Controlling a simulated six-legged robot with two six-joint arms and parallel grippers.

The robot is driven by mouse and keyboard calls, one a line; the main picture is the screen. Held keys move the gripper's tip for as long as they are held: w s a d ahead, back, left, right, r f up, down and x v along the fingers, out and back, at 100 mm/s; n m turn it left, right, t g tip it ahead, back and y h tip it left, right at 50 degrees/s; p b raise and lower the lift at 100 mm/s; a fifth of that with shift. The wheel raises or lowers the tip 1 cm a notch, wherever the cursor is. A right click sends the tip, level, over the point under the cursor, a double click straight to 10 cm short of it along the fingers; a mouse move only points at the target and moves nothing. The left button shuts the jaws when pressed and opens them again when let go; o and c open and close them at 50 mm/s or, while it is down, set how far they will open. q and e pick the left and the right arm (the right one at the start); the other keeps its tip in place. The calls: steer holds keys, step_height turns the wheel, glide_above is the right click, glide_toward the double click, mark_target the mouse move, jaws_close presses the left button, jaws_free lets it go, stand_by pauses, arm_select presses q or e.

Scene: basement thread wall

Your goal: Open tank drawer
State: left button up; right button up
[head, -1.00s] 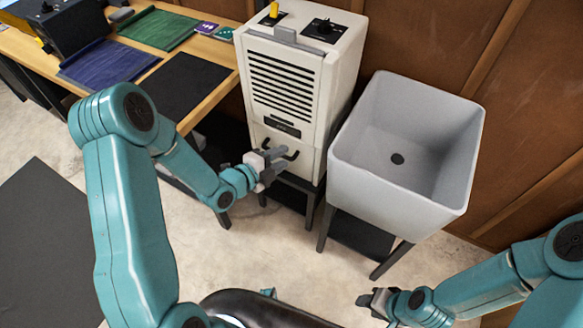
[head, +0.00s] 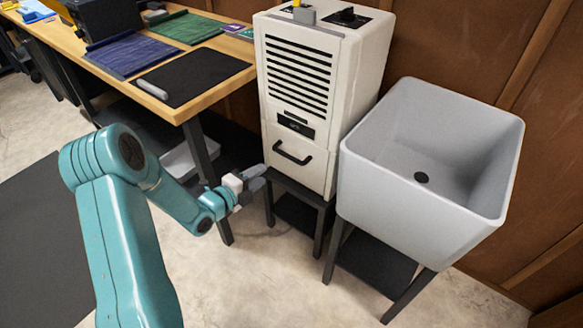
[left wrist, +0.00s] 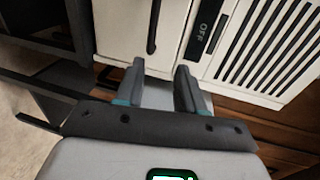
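The white machine (head: 325,75) has black vents and a lower drawer (head: 300,172) with a dark bar handle (head: 293,153). The drawer front looks flush with the body. My left gripper (head: 257,178) is just left of the drawer and a little below the handle, apart from the handle. In the left wrist view its fingers (left wrist: 160,78) are spread with nothing between them. That view also shows the handle (left wrist: 153,26) beyond the fingertips and an "OFF" panel (left wrist: 203,36) to its right. My right gripper is out of view.
A grey sink (head: 425,160) on dark legs stands to the right of the machine. A wooden table (head: 180,112) with mats stands at the left, with a pale bin (head: 190,158) beneath. The machine rests on a dark stand (head: 300,197). The floor in front is clear.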

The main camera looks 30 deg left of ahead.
mark_target(287, 157)
arm_select(q)
steer(key=shift+y, duration=0.3)
steer(key=x, duration=0.5)
steer(key=f+b+x, duration=0.1)
steer(key=x, duration=0.4)
steer(key=b+x, duration=0.1)
steer(key=x, duration=0.5)
steer(key=shift+s+a+f, duration=0.1)
steer(key=shift+a+f, duration=0.1)
steer(key=shift+a, duration=0.2)
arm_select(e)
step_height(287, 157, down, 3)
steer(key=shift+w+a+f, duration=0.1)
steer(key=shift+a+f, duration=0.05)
arm_select(q)
jaws_close()
